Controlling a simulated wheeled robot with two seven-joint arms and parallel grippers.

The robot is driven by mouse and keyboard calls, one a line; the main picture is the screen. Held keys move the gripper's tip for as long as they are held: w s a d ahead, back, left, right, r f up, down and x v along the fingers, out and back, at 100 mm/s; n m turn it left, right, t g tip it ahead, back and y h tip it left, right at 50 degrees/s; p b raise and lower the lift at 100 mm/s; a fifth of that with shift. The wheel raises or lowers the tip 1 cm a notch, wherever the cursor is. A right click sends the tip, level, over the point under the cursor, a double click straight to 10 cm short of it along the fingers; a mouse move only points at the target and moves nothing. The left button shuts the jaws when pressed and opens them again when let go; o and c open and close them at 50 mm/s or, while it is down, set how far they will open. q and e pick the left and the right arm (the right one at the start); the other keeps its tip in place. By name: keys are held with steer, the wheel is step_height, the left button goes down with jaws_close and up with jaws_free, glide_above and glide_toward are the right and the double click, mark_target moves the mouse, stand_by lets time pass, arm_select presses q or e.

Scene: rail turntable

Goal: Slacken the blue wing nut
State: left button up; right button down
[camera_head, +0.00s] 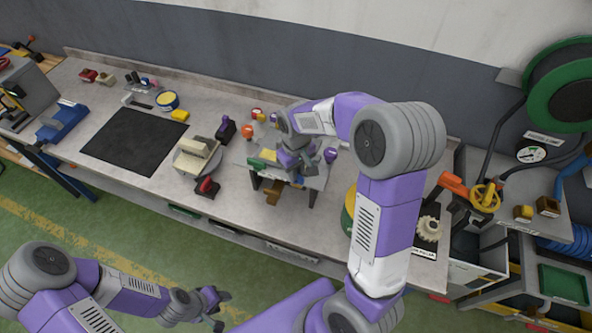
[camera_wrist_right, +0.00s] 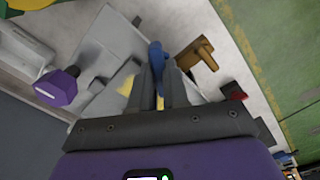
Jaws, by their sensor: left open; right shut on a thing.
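The blue wing nut (camera_wrist_right: 156,54) shows between my right gripper's fingertips (camera_wrist_right: 160,72) in the right wrist view. The right gripper is shut on it. In the head view, my right gripper (camera_head: 298,172) is at the small raised grey stand (camera_head: 316,180) on the bench, and a bit of blue shows just beside it. The arm and fingers hide most of the nut there. My left gripper (camera_head: 221,309) is open and empty, low at the front over the green floor, well away from the bench.
A brown wooden handle (camera_wrist_right: 196,52) sticks out close to the right fingers. A purple knob (camera_wrist_right: 58,86) stands to their left. On the bench, a turntable with a cream block (camera_head: 194,150) and a red-handled clamp (camera_head: 207,187) lie left of the stand. The black mat (camera_head: 134,140) is clear.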

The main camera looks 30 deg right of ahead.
steer(key=n, duration=0.6)
steer(key=shift+r+n, duration=0.1)
steer(key=shift+n, duration=0.2)
stand_by(0.4)
steer(key=c, duration=1.1)
jaws_free()
step_height(320, 180, up, 8)
steer(key=shift+f, duration=0.25)
